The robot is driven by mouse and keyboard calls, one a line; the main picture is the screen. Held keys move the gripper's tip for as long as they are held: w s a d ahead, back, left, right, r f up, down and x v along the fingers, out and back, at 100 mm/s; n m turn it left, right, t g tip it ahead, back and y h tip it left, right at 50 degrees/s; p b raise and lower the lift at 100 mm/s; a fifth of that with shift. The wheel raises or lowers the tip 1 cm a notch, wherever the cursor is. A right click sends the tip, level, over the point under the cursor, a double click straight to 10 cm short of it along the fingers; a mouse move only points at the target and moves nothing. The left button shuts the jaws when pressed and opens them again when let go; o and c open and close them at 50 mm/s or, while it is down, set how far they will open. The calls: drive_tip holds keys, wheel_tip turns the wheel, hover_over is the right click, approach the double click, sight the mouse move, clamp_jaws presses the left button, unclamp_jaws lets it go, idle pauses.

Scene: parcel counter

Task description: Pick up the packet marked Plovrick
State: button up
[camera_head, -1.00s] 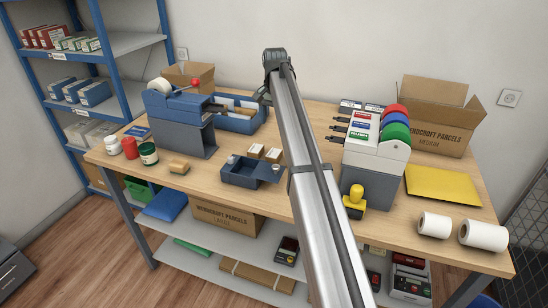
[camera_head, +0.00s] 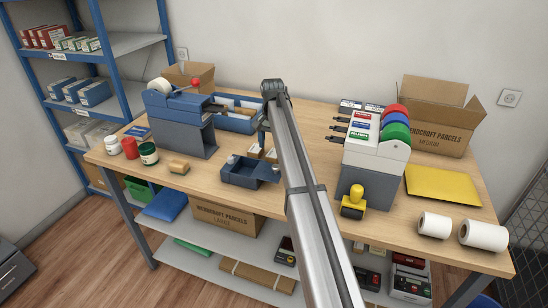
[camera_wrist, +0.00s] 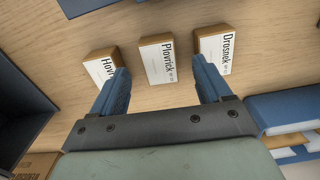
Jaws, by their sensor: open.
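In the wrist view the packet marked Plovrick (camera_wrist: 158,58) is a small brown block with a white label, lying on the wooden counter. It sits between a packet reading "Hov…" (camera_wrist: 101,67) on the left, partly covered by a finger, and a packet marked Drosnek (camera_wrist: 214,48) on the right. My gripper (camera_wrist: 161,74) is open and empty, its blue fingers on either side of the Plovrick packet's line, near the two neighbours. In the head view, small brown packets (camera_head: 256,151) show beside my arm, their marks too small to read.
A dark blue open tray (camera_head: 240,171) stands in front of the packets in the head view. A blue bin (camera_head: 236,122) with envelopes is behind them. A grey-and-white stand with coloured discs (camera_head: 376,150) stands to the right. The counter's front left (camera_head: 205,180) has bare wood.

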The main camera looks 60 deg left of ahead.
sight(273, 154)
drive_tip(key=shift+w+f, duration=0.15)
drive_tip(key=shift+f, duration=2.15)
drive_tip(key=c, duration=1.2)
